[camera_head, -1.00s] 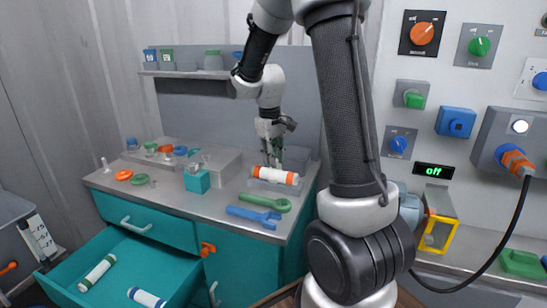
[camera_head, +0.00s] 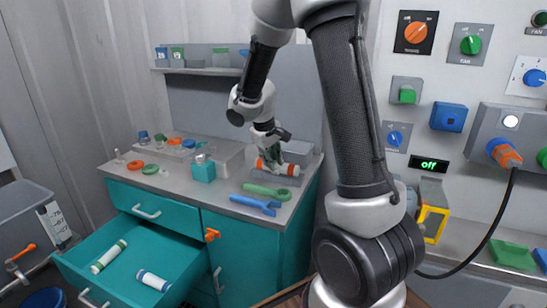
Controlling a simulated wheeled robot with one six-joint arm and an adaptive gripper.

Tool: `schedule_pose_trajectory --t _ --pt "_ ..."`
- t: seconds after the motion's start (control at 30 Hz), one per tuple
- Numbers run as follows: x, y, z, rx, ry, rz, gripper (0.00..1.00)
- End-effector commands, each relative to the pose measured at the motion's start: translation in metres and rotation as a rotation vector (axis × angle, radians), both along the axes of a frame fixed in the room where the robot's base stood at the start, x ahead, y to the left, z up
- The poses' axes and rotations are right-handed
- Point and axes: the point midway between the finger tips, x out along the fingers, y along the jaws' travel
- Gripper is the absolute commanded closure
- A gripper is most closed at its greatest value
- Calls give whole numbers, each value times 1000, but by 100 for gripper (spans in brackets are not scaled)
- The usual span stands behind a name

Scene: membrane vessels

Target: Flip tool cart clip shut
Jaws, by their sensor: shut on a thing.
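My gripper (camera_head: 271,162) reaches down over the back right of the teal cabinet's top. It is shut on a white cylinder with orange ends (camera_head: 291,170), which lies roughly level at a grey cradle (camera_head: 275,181). I cannot tell whether the cylinder rests in the cradle or is just above it. The fingertips are small and partly hidden. A small orange clip-like piece (camera_head: 212,235) is on the cabinet's front, right of the drawers. Another orange piece (camera_head: 22,252) is on the grey cart (camera_head: 38,195) at far left. I cannot tell how either clip is set.
A teal drawer (camera_head: 125,262) stands open with two white cylinders inside. Rings and a teal block (camera_head: 202,171) are further left. A control panel (camera_head: 470,60) is at right.

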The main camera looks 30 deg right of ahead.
Motion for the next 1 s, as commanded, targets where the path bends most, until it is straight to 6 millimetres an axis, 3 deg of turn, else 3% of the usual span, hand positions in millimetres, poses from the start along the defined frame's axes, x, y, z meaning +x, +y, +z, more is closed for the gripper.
schedule_pose_trajectory --t 0.2,0.63,0.67,0.77,1.0 --pt "-6 4 -11 7 15 -2 100" --pt "-6 6 -12 9 14 -1 100" --pt "-6 6 -12 9 14 -1 78" --pt "-6 5 -12 9 15 -2 60" --pt "-7 4 -11 7 16 -3 57"
